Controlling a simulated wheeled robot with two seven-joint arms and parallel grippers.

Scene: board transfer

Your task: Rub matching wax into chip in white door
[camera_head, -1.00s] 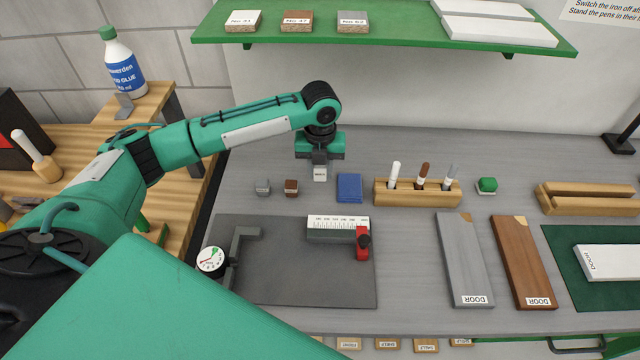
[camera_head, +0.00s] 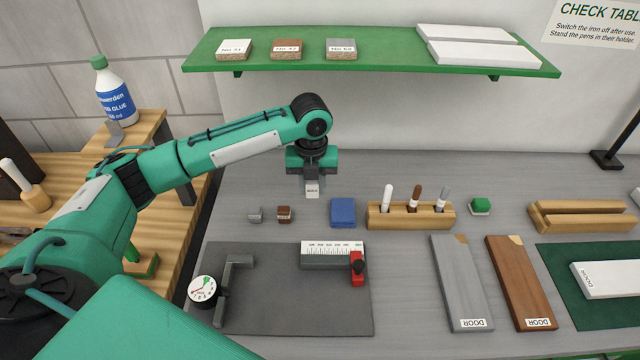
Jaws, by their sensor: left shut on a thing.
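My left gripper (camera_head: 312,176) is shut on a small white wax block (camera_head: 312,190) and holds it over the grey bench, behind the other wax blocks. A grey wax block (camera_head: 255,214) and a brown wax block (camera_head: 284,214) stand on the bench to its front left. The white door (camera_head: 605,280) lies on a green mat (camera_head: 568,312) at the far right, cut off by the picture edge. No chip can be made out on its visible part. My right gripper is not in view.
A green shelf (camera_head: 380,65) hangs above.

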